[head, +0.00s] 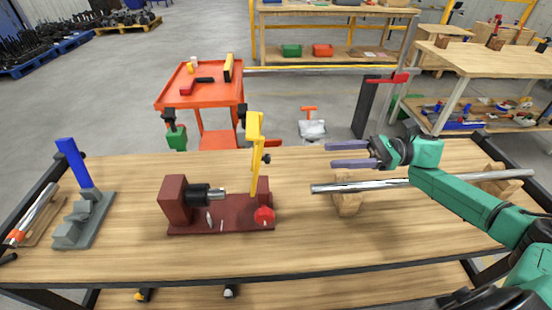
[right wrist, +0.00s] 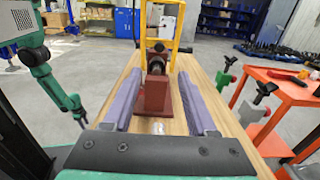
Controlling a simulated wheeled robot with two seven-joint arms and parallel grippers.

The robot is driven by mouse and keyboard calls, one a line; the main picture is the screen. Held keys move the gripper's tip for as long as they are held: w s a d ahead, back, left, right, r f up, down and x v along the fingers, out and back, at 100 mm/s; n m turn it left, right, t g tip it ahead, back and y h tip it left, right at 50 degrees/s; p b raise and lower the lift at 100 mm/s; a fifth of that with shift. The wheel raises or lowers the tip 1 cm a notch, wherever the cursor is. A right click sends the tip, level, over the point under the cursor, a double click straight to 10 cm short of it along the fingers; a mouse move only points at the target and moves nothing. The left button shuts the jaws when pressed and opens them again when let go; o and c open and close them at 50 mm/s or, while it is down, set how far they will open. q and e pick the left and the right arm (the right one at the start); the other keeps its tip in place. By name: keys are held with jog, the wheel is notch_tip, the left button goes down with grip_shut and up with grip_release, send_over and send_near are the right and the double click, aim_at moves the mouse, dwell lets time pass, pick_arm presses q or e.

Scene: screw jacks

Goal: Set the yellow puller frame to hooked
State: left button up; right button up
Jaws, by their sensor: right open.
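The yellow puller frame (head: 254,140) stands upright above the dark red screw jack base (head: 220,227). In the right wrist view the frame (right wrist: 179,32) shows two side bars with a crossbar between them. A black-and-silver screw (head: 205,193) points from the left red block (head: 175,201) toward the frame. A red knob (head: 264,216) sits low at the base's right end. My right gripper (head: 331,155) is open and empty, to the right of the frame and apart from it. My left gripper (right wrist: 80,115) shows small in the right wrist view; its jaws are unclear.
A metal bar (head: 410,184) rests on wooden supports at the right of the table. A grey fixture (head: 84,222) with a blue lever (head: 74,162) stands at the left. An orange cart (head: 202,90) stands behind. The tabletop's front middle is clear.

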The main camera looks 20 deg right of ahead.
aim_at(257, 157)
jog(key=p+x, duration=0.4)
jog(key=x, duration=1)
jog(key=shift+r, duration=0.2)
grip_shut()
dwell(0.5)
